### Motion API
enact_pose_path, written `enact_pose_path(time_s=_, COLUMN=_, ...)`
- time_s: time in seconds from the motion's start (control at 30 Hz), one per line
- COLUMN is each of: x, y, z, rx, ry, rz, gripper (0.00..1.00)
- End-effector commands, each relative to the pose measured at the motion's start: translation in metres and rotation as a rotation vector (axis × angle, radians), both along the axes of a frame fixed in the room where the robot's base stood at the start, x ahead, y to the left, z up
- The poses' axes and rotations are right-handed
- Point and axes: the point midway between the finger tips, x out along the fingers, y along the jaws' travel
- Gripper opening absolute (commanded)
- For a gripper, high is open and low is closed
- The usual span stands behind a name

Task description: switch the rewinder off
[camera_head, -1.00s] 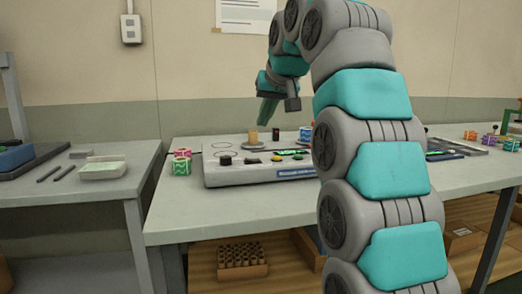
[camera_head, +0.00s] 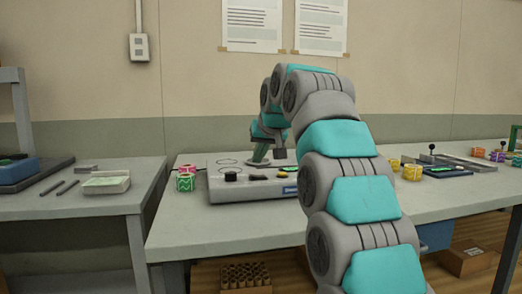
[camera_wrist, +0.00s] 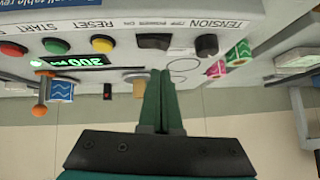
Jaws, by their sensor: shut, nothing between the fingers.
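The rewinder (camera_head: 232,193) is a grey console on the table. In the wrist view its panel appears upside down, with a black power switch (camera_wrist: 153,41) under an off/on label. To the right of the switch is a black tension knob (camera_wrist: 207,44); to the left are yellow reset (camera_wrist: 102,44), green start (camera_wrist: 56,46) and red (camera_wrist: 12,48) buttons. A green display (camera_wrist: 75,60) is lit and reads about 200. My gripper (camera_wrist: 160,73) is shut and empty, its tips close to the switch in the picture; I see no contact. It shows over the console in the head view (camera_head: 261,156).
Pink and green rolls (camera_head: 185,178) stand left of the rewinder. An orange-topped lever (camera_wrist: 40,110) and a blue roll (camera_wrist: 61,91) show in the wrist view. Yellow rolls (camera_head: 412,172) stand right of my arm. A side table (camera_head: 110,203) is at left.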

Motion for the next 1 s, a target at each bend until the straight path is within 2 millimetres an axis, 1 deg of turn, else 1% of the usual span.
enact_pose_path(time_s=0.1, x=-0.001, y=0.001, z=-0.012, rx=-0.002, ry=0.006, rz=0.000, gripper=0.00)
enact_pose_path(time_s=0.4, x=-0.002, y=0.003, z=-0.026, rx=-0.001, ry=0.002, rz=0.000, gripper=0.00)
enact_pose_path(time_s=0.6, x=-0.002, y=0.003, z=-0.029, rx=-0.001, ry=0.002, rz=0.000, gripper=0.00)
enact_pose_path(time_s=0.9, x=-0.001, y=0.003, z=-0.030, rx=-0.003, ry=0.001, rz=0.000, gripper=0.00)
enact_pose_path(time_s=1.0, x=-0.002, y=0.004, z=-0.031, rx=-0.030, ry=-0.005, rz=0.000, gripper=0.00)
